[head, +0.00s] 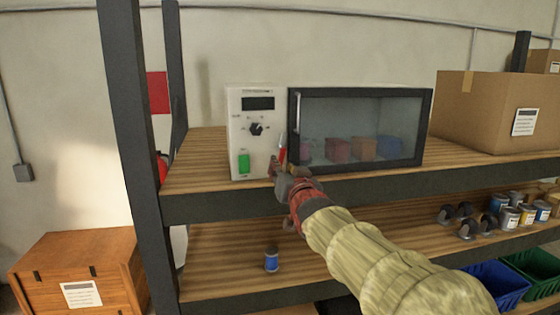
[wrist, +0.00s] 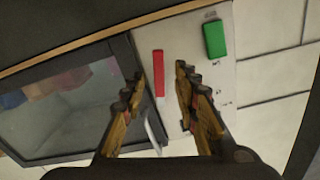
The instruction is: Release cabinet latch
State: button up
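The cabinet looks like an oven, with a white control panel (head: 239,125) on its left and a dark-framed glass door (head: 428,125) that appears shut. A red latch-like bar (head: 282,156) is at the panel's edge beside the door; it also shows in the wrist view (wrist: 158,72). A green block (head: 243,163) is lower left on the panel, also in the wrist view (wrist: 214,39). My gripper (head: 281,169) is in front of the panel's lower right. In the wrist view my gripper (wrist: 158,82) is open, fingers on either side of the red bar, with nothing visibly held.
A pale vertical door handle (head: 298,114) is at the door's left edge. The cabinet stands on a wooden shelf (head: 200,160) with a dark post at left. A cardboard box (head: 480,110) stands right. A blue spool (head: 271,258) and cans are on the shelf below.

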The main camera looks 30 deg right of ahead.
aim_at(281, 162)
jog(key=shift+p+x, duration=0.5)
jog(key=shift+x, duration=1.9)
jog(key=shift+d, duration=0.1)
jog(key=c, duration=0.3)
jog(key=c, duration=0.4)
grip_shut()
